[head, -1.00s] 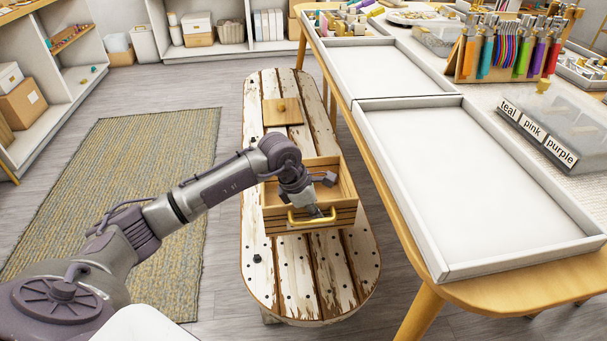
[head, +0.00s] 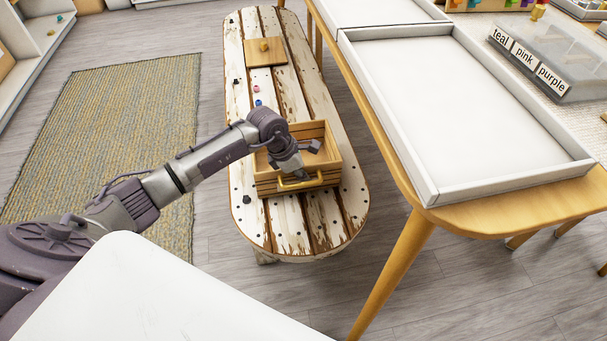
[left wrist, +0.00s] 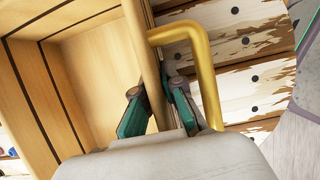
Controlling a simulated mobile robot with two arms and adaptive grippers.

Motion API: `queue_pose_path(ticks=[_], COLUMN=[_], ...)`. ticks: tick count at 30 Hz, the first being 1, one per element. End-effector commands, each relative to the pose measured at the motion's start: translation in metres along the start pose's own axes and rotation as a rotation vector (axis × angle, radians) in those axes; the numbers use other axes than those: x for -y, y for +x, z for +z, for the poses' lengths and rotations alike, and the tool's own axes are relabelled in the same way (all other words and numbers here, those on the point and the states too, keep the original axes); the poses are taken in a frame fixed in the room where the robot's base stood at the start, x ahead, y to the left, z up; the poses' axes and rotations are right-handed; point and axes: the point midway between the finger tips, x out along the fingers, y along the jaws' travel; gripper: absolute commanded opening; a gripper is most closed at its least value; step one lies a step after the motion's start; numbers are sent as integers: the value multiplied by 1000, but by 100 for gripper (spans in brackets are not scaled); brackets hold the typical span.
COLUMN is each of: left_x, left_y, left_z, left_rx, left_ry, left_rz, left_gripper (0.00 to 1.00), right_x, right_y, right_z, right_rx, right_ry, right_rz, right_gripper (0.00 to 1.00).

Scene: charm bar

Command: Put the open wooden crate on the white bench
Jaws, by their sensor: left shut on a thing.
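The open wooden crate (head: 328,143) is over the near half of the weathered white bench (head: 251,218), upright with its brass handle (head: 300,182) facing me. It looks level; a small gap beneath it cannot be ruled out. My left gripper (head: 299,171) is shut on the rim of the crate's front wall. In the left wrist view, the green-padded fingers (left wrist: 158,108) pinch that wall (left wrist: 146,55), one inside the crate and one between wall and handle (left wrist: 208,75). The visible inside of the crate (left wrist: 85,75) is empty. My right gripper is out of view.
A wooden lid with a knob (head: 266,57) lies farther back on the bench. A pink bead (head: 256,88) and a blue bead (head: 258,103) lie between lid and crate. A wooden table with white trays (head: 470,110) stands close on the right. A rug (head: 110,130) lies left.

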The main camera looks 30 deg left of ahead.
Motion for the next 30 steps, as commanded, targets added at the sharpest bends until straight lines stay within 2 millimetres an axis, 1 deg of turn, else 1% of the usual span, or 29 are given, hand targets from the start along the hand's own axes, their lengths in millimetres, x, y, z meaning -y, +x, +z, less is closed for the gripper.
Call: queue_pose_path(ticks=[3, 4, 6, 8, 9, 16, 20, 21, 23, 30], left_x=[-1, 0, 0, 0, 0, 0, 0, -1, -1, -1], left_y=[1, 2, 2, 2, 2, 2, -5, -10, -20, -72], left_z=[0, -1, -1, -1, -1, -1, 0, 0, 0, 0], left_rx=[3, 0, 0, -1, -1, -1, -1, -2, -2, -2], left_ry=[1, 0, 0, 0, 0, 0, 1, 0, 2, 2], left_rz=[3, 0, 0, 0, 0, -1, 0, 0, 2, 3], left_gripper=[0, 10, 21, 31, 33, 33, 33, 33, 33, 33], right_x=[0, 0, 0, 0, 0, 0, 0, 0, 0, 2], right_y=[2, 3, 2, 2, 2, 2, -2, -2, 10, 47], right_z=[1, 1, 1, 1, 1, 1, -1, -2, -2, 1], right_rx=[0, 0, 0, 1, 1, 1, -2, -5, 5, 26], right_ry=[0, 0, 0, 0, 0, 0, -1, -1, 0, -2], right_rz=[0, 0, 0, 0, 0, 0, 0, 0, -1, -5], right_gripper=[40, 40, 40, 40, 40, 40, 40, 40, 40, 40])
